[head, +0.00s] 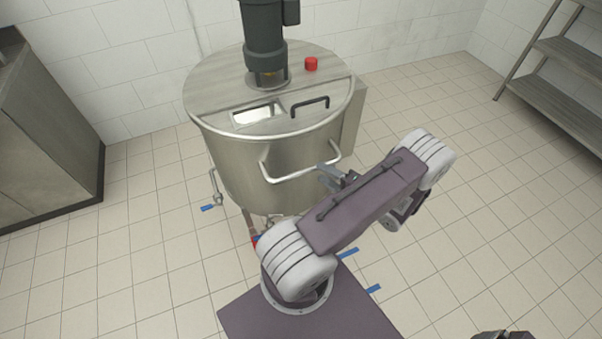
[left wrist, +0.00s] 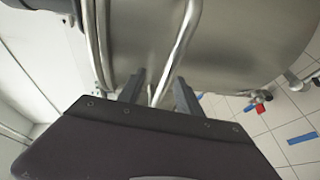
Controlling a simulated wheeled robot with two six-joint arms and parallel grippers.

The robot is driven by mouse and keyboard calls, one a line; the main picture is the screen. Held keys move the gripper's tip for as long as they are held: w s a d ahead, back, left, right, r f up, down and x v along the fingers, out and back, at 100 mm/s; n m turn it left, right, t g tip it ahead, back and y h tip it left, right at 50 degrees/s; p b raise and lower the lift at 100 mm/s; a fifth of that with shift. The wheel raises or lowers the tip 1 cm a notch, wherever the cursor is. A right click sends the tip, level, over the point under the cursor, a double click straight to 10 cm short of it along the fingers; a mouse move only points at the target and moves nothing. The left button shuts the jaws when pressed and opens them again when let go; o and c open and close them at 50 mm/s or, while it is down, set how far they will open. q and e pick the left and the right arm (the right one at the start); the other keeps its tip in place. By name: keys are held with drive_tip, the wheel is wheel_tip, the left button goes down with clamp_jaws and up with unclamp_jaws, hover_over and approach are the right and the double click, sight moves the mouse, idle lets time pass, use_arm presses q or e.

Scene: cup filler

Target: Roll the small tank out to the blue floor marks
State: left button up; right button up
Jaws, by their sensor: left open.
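The small tank (head: 235,165) is a round steel vessel with a motor on its lid, standing near the back wall. A bent tube push handle (head: 300,174) sticks out from its front; it also shows in the left wrist view (left wrist: 181,45). My left gripper (head: 333,180) is open at the right part of this handle. In the left wrist view, the handle tube runs between the two open fingers (left wrist: 160,88); I cannot tell whether they touch it. Blue floor marks (head: 348,253) lie on the tiles, others at the tank's left (head: 208,208) and nearer me (head: 373,289).
A steel cabinet (head: 45,140) stands at the left and a steel shelf rack (head: 558,100) at the right. A red-handled valve (left wrist: 262,96) sits low by the tank. Tiled floor (head: 500,230) is clear at the right.

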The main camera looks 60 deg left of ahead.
use_arm(q)
drive_tip(key=s+f, duration=0.2)
hover_over(301, 167)
drive_tip(key=s+d, duration=0.3)
drive_tip(key=d, duration=0.1)
drive_tip(key=shift+f, duration=0.65)
clamp_jaws()
idle(0.5)
